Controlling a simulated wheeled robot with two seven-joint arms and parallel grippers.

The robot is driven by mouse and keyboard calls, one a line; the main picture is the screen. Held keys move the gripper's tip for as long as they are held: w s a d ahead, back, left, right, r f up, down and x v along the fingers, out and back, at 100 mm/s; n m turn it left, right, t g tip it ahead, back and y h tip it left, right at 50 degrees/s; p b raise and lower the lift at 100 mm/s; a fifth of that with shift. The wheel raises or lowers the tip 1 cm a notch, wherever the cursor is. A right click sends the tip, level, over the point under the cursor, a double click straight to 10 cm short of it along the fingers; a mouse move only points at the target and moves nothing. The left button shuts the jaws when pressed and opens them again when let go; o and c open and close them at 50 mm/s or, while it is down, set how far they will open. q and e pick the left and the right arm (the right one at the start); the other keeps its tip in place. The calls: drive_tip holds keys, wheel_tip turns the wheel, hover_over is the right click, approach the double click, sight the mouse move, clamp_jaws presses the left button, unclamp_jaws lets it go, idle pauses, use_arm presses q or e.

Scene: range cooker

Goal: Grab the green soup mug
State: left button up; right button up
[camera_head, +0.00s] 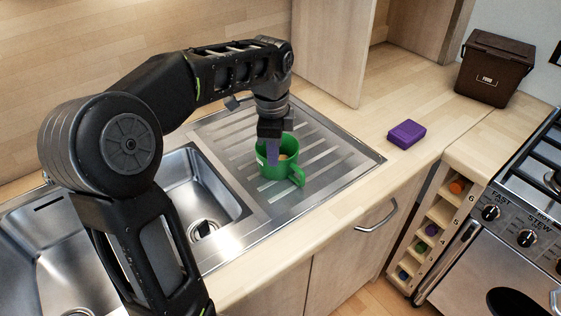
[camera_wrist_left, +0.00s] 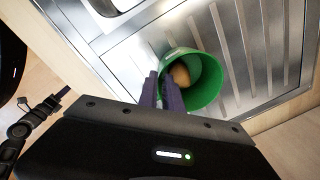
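The green soup mug (camera_head: 273,171) stands upright on the ribbed steel drainer, its handle toward the lower right. In the left wrist view the mug (camera_wrist_left: 209,84) shows from above, with a round tan item (camera_wrist_left: 181,75) inside. My left gripper (camera_head: 272,152) reaches down at the mug's rim. In the wrist view its two purple fingers (camera_wrist_left: 160,80) are close together, with the near wall of the mug seemingly between them, so it looks shut on that wall.
The sink basins (camera_head: 205,200) lie left of the drainer (camera_head: 335,160). A purple box (camera_head: 406,134) and a brown food bin (camera_head: 495,70) stand on the worktop to the right. A cabinet door (camera_head: 328,50) rises behind the drainer. The range cooker (camera_head: 510,245) is far right.

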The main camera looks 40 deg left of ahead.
sight(274, 174)
use_arm(q)
wheel_tip(274, 174, down, 5)
drive_tip(key=shift+w+a+r, duration=0.1)
drive_tip(key=shift+w+r, duration=0.05)
drive_tip(key=shift+c, duration=0.3)
idle(0.3)
clamp_jaws()
idle(1.1)
drive_tip(key=shift+r, duration=0.1)
wheel_tip(274, 174, up, 10)
drive_tip(key=shift+f, duration=0.1)
idle(0.6)
